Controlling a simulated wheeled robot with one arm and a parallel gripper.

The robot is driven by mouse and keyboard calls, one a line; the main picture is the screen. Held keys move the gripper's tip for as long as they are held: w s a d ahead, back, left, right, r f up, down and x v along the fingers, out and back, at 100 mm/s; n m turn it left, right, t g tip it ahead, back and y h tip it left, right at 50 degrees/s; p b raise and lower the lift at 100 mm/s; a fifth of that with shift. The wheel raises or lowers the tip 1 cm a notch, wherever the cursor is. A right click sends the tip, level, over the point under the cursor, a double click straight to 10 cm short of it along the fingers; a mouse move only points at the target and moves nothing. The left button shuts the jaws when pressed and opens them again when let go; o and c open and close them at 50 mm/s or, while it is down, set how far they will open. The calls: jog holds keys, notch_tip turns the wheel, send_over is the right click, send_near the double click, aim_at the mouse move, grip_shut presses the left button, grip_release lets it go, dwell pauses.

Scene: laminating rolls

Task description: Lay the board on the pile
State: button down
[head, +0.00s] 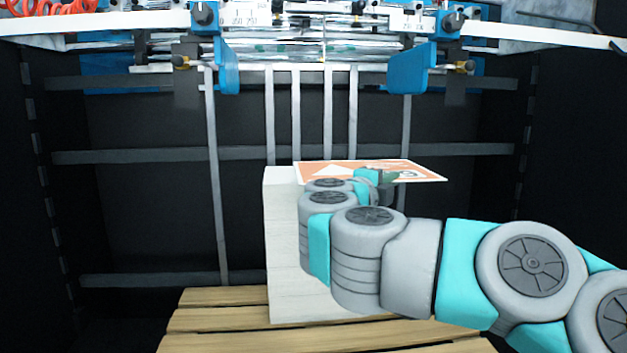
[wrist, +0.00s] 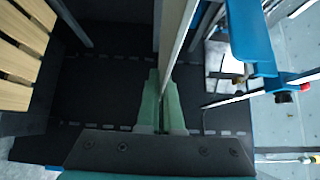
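The board (head: 408,172) is a flat orange sheet with a white border and white markings, held about level in the head view. The pile (head: 282,240) is a tall pale block of stacked sheets. The board's left part overlaps the pile's top in the picture and its right part reaches past it; I cannot tell whether they touch. My gripper (head: 376,183) is at the board's near edge, partly hidden by my arm. In the wrist view, the green fingers of my gripper (wrist: 161,100) are closed on the board (wrist: 174,40), seen edge-on. My arm hides the pile's right side.
The pile stands on a slatted wooden pallet (head: 220,318), which also shows in the wrist view (wrist: 22,60). Blue guides (head: 228,68) (head: 408,68) and a machine bar (head: 320,18) lie behind and above. Grey vertical rails (head: 216,190) stand behind the pile. Dark walls flank both sides.

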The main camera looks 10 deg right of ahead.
aim_at(339, 172)
jog(key=w+a+f+b, duration=0.1)
jog(key=w+a+f, duration=0.1)
jog(key=w+a, duration=0.2)
jog(key=w+a+f+b, duration=0.1)
jog(key=w+a+f, duration=0.2)
jog(key=w, duration=0.6)
jog(key=shift+w+a, duration=0.35)
jog(key=shift+w, duration=0.05)
jog(key=shift+f, duration=0.1)
jog(key=c, duration=1.5)
grip_release()
jog(key=shift+f, duration=0.1)
jog(key=shift+c, duration=0.2)
jog(key=o, duration=0.5)
jog(key=shift+c, duration=0.2)
